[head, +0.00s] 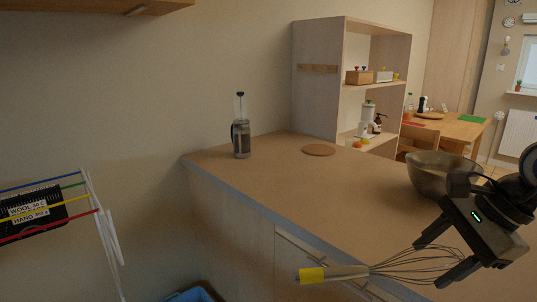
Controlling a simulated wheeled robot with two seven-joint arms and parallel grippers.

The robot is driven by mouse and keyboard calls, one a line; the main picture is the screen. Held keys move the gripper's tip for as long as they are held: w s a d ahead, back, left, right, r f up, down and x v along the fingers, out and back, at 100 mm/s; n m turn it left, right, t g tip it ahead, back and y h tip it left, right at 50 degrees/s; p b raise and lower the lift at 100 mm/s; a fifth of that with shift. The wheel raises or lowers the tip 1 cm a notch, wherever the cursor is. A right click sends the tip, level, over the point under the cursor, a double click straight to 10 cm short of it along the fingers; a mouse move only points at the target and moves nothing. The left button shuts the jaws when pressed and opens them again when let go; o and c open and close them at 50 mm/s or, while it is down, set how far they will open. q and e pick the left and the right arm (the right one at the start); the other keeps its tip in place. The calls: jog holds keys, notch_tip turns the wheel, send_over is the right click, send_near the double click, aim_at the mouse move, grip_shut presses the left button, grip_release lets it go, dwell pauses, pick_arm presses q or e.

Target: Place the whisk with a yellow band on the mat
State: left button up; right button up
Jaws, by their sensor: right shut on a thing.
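The whisk with a yellow band (312,275) is at the lower right of the head view. Its handle points left and its wire loops are to the right. My right gripper (433,261) is shut on the whisk's wire end and holds it level, in front of the counter's near edge in the picture. A round brown mat (318,150) lies flat on the counter towards its back, with nothing on it. It is well up and left of my right gripper in the picture. My left gripper is not in view.
A metal bowl (430,174) stands on the counter (290,185) near my right arm. A French press (241,138) stands at the counter's back left corner. A shelf unit (318,92) rises behind the mat. The counter's middle is clear. A drying rack (98,208) is at left.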

jog(key=s+a+f+n+g+h, duration=0.1)
jog(key=s+a+f+n+g, duration=0.2)
jog(key=n, duration=1.2)
jog(key=a+f+g, duration=0.3)
jog(key=a+f, duration=0.2)
jog(key=f, duration=0.2)
jog(key=shift+a+f+g, duration=0.3)
jog(key=shift+f+g, duration=0.1)
